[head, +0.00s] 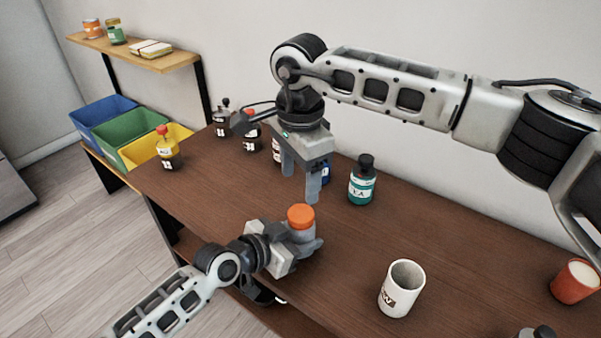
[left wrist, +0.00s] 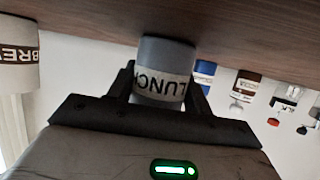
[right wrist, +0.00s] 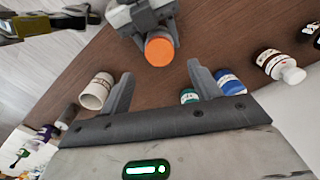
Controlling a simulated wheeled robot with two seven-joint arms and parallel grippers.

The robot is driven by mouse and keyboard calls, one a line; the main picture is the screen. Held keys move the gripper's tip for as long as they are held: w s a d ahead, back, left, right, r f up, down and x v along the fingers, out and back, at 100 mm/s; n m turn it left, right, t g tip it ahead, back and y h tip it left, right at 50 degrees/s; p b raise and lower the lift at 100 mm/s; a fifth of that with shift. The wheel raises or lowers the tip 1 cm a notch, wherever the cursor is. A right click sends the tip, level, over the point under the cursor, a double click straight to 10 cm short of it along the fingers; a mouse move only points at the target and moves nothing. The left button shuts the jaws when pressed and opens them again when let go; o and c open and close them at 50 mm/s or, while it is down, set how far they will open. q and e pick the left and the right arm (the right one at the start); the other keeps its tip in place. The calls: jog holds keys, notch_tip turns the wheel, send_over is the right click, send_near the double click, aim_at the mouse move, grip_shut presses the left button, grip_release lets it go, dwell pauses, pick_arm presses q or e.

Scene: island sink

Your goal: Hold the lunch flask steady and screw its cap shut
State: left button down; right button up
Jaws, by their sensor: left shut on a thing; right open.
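The lunch flask (left wrist: 166,55) is a grey cylinder with a pale band lettered LUNCH; it stands on the table in the left wrist view. My left gripper (left wrist: 162,80) is shut around it, one finger on each side. An orange cap (head: 300,215) sits on top of the flask in the head view; it also shows in the right wrist view (right wrist: 159,50). I cannot tell how tightly it is screwed. My right gripper (head: 300,184) is open and empty, pointing down above and behind the cap, apart from it. The flask body is mostly hidden in the head view.
A white mug (head: 402,290) stands to the right of the flask. A teal bottle (head: 362,183) and several other bottles stand toward the back. A red cup (head: 575,282) is at the right edge. Coloured bins (head: 135,137) are at the left. The table between flask and mug is clear.

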aim_at(300, 213)
jog(key=shift+d, duration=0.15)
jog(key=shift+f, duration=4.05)
jog(key=c, duration=1)
jog(key=m, duration=0.4)
jog(key=shift+m, duration=0.4)
jog(key=o, duration=1.2)
jog(key=shift+c, duration=0.2)
jog(key=shift+r, duration=0.15)
